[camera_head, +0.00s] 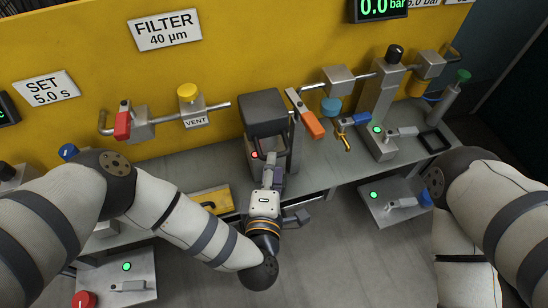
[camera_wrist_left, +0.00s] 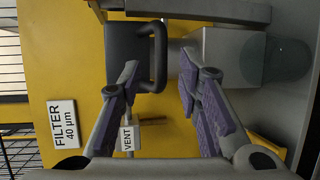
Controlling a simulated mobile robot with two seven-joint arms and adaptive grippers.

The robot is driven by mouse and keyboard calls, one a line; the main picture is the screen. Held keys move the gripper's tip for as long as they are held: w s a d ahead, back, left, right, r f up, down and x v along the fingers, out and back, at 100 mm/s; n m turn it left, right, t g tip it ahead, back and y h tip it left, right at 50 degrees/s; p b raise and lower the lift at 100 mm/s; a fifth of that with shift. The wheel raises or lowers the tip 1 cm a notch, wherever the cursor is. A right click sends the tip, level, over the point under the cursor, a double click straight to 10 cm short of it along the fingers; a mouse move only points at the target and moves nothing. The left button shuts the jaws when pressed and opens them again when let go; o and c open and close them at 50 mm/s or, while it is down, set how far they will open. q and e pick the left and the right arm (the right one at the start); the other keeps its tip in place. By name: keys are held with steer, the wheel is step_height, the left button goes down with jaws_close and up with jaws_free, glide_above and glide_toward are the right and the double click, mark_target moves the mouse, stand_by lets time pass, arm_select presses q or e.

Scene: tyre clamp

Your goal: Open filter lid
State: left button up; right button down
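The filter lid (camera_head: 265,108) is a dark grey block on top of the filter housing (camera_head: 286,158), below the yellow panel, and looks closed. In the left wrist view the lid (camera_wrist_left: 126,42) carries a dark bar handle (camera_wrist_left: 160,58). My left gripper (camera_head: 268,172) is in front of the housing, below the lid. In the left wrist view my left gripper (camera_wrist_left: 160,78) has its purple-padded fingers apart, with the handle seen ahead between them and no clear contact. The right arm's links show at the right of the head view; its gripper is out of frame.
A red-handled valve (camera_head: 123,122) and a yellow-capped vent (camera_head: 188,93) are left of the lid. An orange lever (camera_head: 312,124) is close on its right, with a blue-handled valve (camera_head: 354,119) beyond. A yellow piece (camera_head: 212,200) lies left of my left gripper.

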mark_target(267, 125)
arm_select(q)
steer(key=w, duration=0.3)
steer(key=w+f, duration=0.1)
steer(key=shift+w+d+b, duration=0.25)
steer(key=shift+b, duration=0.15)
jaws_close()
steer(key=shift+r, duration=0.15)
